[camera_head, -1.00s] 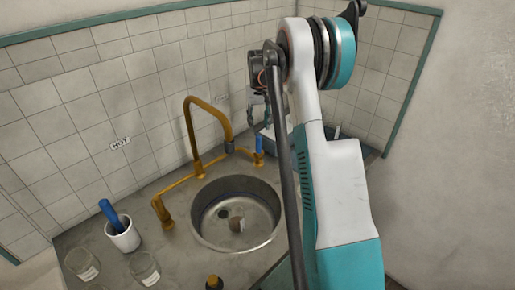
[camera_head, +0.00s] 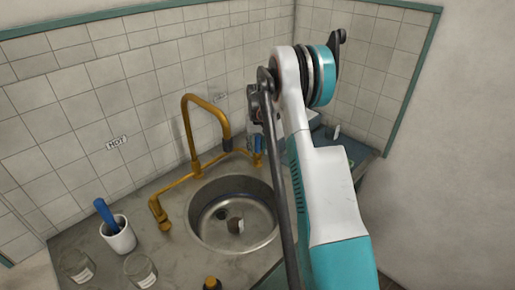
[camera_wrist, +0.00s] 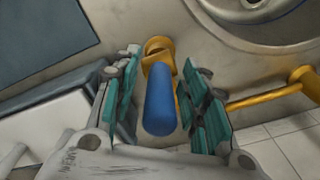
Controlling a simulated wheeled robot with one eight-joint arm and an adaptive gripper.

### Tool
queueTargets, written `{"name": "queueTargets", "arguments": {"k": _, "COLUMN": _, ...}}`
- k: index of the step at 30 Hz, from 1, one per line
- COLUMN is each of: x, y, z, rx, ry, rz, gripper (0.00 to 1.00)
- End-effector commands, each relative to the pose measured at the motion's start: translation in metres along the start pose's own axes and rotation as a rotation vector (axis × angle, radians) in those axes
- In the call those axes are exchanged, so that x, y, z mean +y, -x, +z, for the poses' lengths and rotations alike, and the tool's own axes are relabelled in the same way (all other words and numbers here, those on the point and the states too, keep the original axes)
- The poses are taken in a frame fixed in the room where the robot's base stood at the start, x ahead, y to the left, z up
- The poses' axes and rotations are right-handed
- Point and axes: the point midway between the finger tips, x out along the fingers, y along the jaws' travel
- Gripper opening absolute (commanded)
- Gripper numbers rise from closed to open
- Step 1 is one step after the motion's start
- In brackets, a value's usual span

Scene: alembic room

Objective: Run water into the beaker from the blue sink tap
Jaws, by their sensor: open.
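The blue tap handle (camera_wrist: 160,103) sits on a brass valve at the sink's right end; it also shows in the head view (camera_head: 258,143). My gripper (camera_wrist: 163,70) is open, with one finger on each side of the blue handle; I cannot tell whether they touch it. In the head view the gripper is partly hidden by my arm. The brass spout (camera_head: 207,104) arches over the round metal sink (camera_head: 208,239). A small glass vessel (camera_head: 236,225), which looks like the beaker, is in the sink near the drain. I see no water stream.
A white cup (camera_head: 119,238) with a blue-handled tool stands at left on the counter. Glass jars (camera_head: 78,266) and a dark bottle with an orange top (camera_head: 212,284) are near the front. The tiled wall with a HOT label (camera_head: 117,142) is behind the sink.

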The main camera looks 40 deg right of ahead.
Motion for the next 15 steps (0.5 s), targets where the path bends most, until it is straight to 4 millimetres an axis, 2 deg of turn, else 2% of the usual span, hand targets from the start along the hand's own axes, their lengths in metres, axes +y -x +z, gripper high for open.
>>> {"name": "queueTargets", "arguments": {"k": 4, "x": 0.0, "y": 0.0002, "z": 0.0, "rx": 0.0, "ry": 0.0, "rz": 0.0, "gripper": 0.41}}
{"name": "queueTargets", "arguments": {"k": 5, "x": 0.0, "y": 0.0002, "z": 0.0, "rx": 0.0, "ry": 0.0, "rz": 0.0, "gripper": 0.36}}
{"name": "queueTargets", "arguments": {"k": 9, "x": 0.0, "y": 0.0003, "z": 0.0, "rx": 0.0, "ry": 0.0, "rz": 0.0, "gripper": 0.04}}
{"name": "queueTargets", "arguments": {"k": 10, "x": 0.0, "y": 0.0002, "z": 0.0, "rx": 0.0, "ry": 0.0, "rz": 0.0, "gripper": 0.0}}
{"name": "queueTargets", "arguments": {"k": 15, "x": 0.0008, "y": -0.0002, "z": 0.0009, "rx": 0.013, "ry": -0.001, "rz": -0.01, "gripper": 0.0}}
